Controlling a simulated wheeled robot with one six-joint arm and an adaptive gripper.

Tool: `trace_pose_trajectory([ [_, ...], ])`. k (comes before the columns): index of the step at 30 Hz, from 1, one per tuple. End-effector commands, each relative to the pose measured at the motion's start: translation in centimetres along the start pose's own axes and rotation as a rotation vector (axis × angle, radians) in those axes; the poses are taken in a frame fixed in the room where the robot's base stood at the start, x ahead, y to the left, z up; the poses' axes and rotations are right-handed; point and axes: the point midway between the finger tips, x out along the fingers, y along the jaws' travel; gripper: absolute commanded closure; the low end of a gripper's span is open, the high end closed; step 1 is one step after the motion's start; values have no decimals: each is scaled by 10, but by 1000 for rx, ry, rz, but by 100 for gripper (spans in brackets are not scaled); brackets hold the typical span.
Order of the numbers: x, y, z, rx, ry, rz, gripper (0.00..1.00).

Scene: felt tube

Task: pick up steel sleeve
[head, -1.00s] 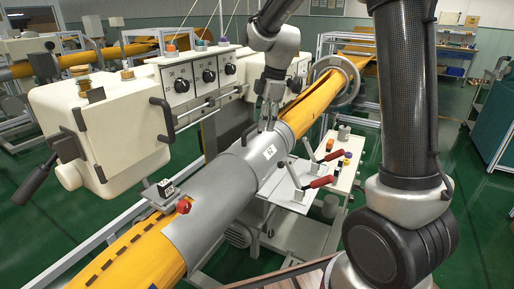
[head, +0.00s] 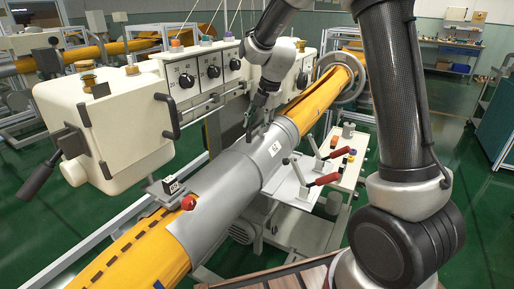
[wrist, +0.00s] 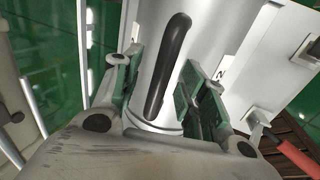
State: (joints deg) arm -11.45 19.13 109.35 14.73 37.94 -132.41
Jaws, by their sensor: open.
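The steel sleeve (head: 222,185) is a smooth grey cylinder around the yellow felt tube (head: 110,258) in the middle of the head view. A white label (head: 275,149) is on its upper part. In the wrist view the sleeve (wrist: 200,45) fills the middle, with a long black handle-like bar (wrist: 168,65) along it. My gripper (head: 255,128) is at the sleeve's upper end, pointing down. In the wrist view my gripper (wrist: 160,92) is open, its green-padded fingers on either side of the bar. Nothing is held. Contact with the sleeve cannot be told.
A cream machine housing (head: 105,120) with a black handle stands left of the tube. A red knob (head: 188,202) sits by the sleeve's lower end. Red-handled clamps (head: 325,180) are on a white plate to its right. A round ring (head: 352,75) surrounds the tube's far end.

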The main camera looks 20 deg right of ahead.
Motion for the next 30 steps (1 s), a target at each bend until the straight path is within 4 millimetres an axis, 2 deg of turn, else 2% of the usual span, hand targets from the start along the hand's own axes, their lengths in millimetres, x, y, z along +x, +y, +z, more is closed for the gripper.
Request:
trace_pose_trajectory([
  [8, 5, 0, 0, 1, 0, 1, 58],
  [15, 5, 0, 0, 1, 0, 1, 100],
  [30, 4, 1, 0, 1, -1, 2, 100],
])
